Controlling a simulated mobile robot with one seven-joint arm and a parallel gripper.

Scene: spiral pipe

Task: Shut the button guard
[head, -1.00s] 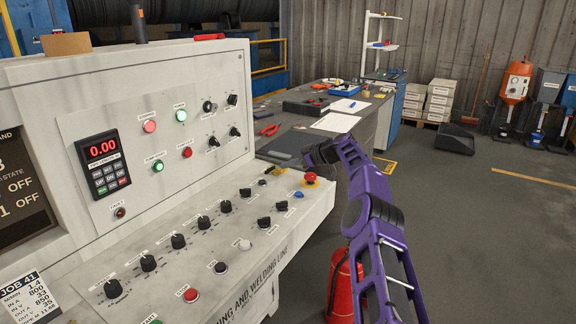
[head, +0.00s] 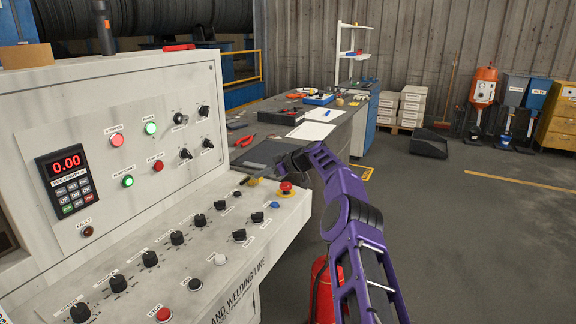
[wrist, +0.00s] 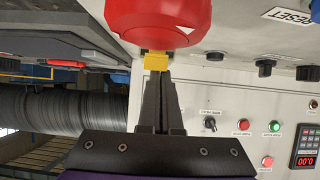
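A small yellow piece (head: 254,182), which looks like the button guard, stands on the console's sloping panel, left of a red mushroom button (head: 286,187) on a yellow base. It is too small to tell its exact angle. In the wrist view, which is upside down, a yellow piece (wrist: 157,61) sits right at the tips of my gripper (wrist: 158,76). The black fingers lie together, shut; I cannot tell whether they touch it. The red button (wrist: 160,20) looms large just beyond. In the head view my gripper is small and mostly hidden by my purple arm.
Black knobs (head: 220,205) and a blue button (head: 274,205) share the panel. The upright panel carries lit buttons and a red display (head: 66,162). A workbench (head: 345,128) with tools stands behind my arm. A red fire extinguisher (head: 321,290) stands below.

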